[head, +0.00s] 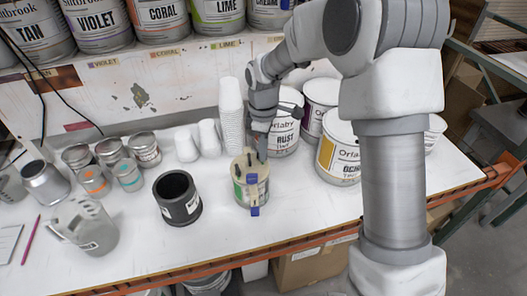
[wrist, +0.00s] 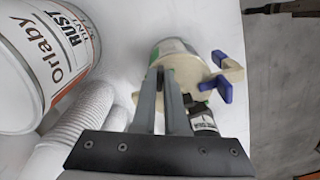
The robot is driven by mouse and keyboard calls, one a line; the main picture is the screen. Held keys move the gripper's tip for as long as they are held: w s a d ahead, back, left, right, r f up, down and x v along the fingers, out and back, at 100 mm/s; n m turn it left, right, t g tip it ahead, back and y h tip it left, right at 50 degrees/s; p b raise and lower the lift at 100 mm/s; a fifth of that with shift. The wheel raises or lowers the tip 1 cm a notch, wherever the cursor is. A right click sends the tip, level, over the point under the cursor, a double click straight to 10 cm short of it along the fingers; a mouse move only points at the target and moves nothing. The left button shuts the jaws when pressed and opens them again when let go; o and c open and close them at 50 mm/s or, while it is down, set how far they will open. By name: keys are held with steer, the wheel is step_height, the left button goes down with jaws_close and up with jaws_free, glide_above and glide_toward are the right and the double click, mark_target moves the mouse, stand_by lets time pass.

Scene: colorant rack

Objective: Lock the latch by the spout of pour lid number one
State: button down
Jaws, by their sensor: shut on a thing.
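The beige pour lid (head: 250,165) sits on a small can with a green and yellow label (head: 241,194) near the middle of the table. In the wrist view the lid (wrist: 186,74) has a beige spout-like part (wrist: 233,71) sticking out to the right. A blue latch piece (wrist: 222,89) is beside that part, and a smaller blue piece (wrist: 218,58) is above it. Blue pieces also show at the can's front (head: 254,211). My gripper (head: 262,154) points down at the lid's rear right. Its fingers (wrist: 165,72) are nearly together; what they grip is hidden between them. I cannot read a lid number.
A black cup (head: 177,198) stands left of the can. A stack of white cups (head: 232,115) and large Orlaby cans (head: 284,130) stand behind. A grey jug (head: 88,229) and small tins are at the left. The table's front edge is close.

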steer(key=shift+s+m+b, duration=0.1)
steer(key=shift+m+b, duration=0.5)
steer(key=shift+m, duration=2)
steer(key=shift+s+a+m+b, duration=0.1)
steer(key=shift+m+b, duration=0.6)
steer(key=shift+m, duration=1.9)
steer(key=c, duration=0.9)
jaws_free()
steer(key=shift+c, duration=0.2)
step_height(320, 180, up, 17)
steer(key=shift+r, duration=0.2)
